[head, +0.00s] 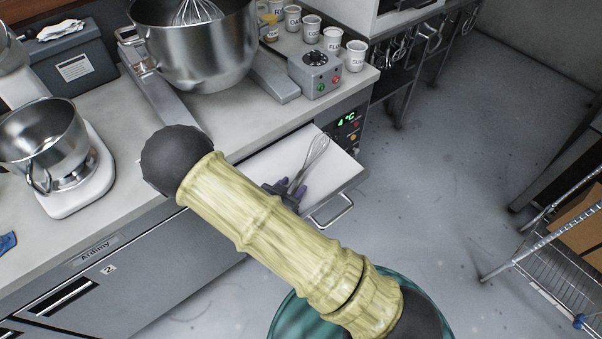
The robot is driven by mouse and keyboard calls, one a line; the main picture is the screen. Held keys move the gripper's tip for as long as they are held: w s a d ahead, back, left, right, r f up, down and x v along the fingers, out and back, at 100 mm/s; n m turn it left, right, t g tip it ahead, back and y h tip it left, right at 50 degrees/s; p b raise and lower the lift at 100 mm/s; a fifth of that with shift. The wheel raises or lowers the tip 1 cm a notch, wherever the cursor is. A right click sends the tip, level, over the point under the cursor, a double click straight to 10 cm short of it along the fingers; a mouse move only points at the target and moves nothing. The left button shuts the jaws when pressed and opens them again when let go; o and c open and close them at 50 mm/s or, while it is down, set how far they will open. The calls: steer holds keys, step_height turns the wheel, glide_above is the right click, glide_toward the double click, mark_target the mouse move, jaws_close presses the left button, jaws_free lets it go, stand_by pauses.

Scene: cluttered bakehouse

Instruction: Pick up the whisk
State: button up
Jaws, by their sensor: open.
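A wire whisk (316,155) lies in the open white drawer below the counter, its wire loops toward the upper right. Its handle runs down-left toward my gripper (290,187), which is dark with purplish fingertips and partly hidden behind my arm. My gripper is open, over the drawer and close to the handle end. I cannot tell whether it touches the whisk or has the handle between its fingers. Another wire whisk (193,9) is in the large steel mixer bowl (195,55) on the counter.
The open drawer (260,161) has a metal handle (332,211) at its front. A control box (315,75) and several labelled cups (356,56) stand on the counter above. A smaller mixer (75,185) stands at left. A wire rack (545,265) is at right, with free floor between.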

jaws_close()
steer(key=shift+r, duration=0.15)
step_height(320, 180, up, 18)
steer(key=p, duration=0.1)
stand_by(0.7)
steer(key=shift+f, duration=0.2)
stand_by(0.5)
